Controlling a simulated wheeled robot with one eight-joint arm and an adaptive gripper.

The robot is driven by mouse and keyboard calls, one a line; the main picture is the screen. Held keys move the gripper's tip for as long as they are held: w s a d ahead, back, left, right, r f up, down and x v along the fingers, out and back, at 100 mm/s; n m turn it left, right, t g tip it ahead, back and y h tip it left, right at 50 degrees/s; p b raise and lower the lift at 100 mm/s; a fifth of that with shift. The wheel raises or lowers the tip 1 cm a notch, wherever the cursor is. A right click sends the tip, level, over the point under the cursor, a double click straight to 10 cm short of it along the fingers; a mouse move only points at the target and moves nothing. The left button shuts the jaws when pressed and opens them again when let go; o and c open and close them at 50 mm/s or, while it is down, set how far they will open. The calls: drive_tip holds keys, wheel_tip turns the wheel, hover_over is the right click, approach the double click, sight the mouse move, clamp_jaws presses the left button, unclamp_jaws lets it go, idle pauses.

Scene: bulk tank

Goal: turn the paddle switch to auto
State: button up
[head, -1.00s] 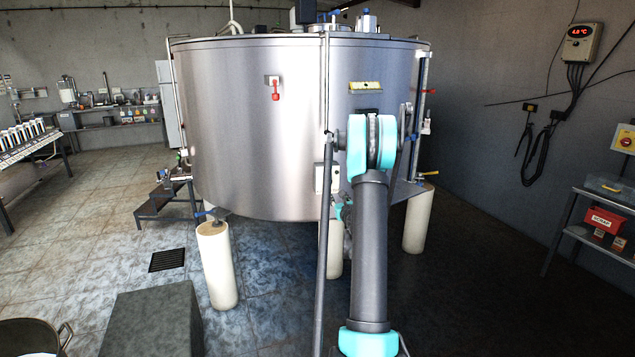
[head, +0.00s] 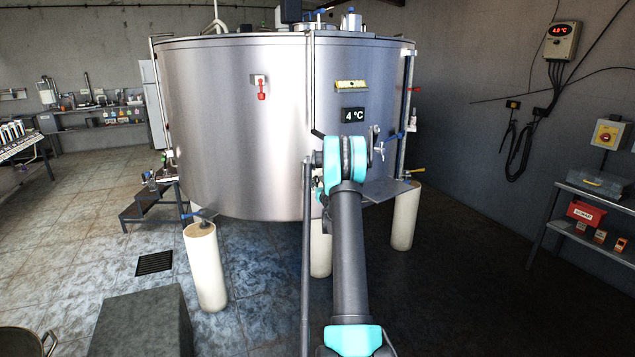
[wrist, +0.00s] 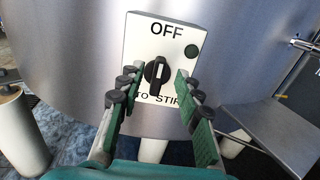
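The paddle switch (wrist: 157,72) is a black knob on a white switch box (wrist: 147,40) on the steel tank. It stands nearly upright in the wrist view, with a pale mark toward the OFF label above. STIR is printed at lower right; at lower left only "TO" shows, the rest hidden by a finger. My gripper (wrist: 156,78) is open, its green-padded fingers on either side of the knob with gaps visible. I cannot tell how far the fingertips are from the box face. In the head view, my arm hides the switch and gripper.
The tank (head: 235,120) stands on pale legs. A grey shelf (wrist: 265,125) juts out at right in the wrist view. A grey block (head: 140,322) stands on the floor at front left.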

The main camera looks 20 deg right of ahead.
sight(317, 179)
drive_tip(key=shift+w+d, duration=0.15)
drive_tip(key=shift+w, duration=0.65)
drive_tip(key=shift+w+d, duration=0.1)
drive_tip(key=shift+w, duration=0.65)
clamp_jaws()
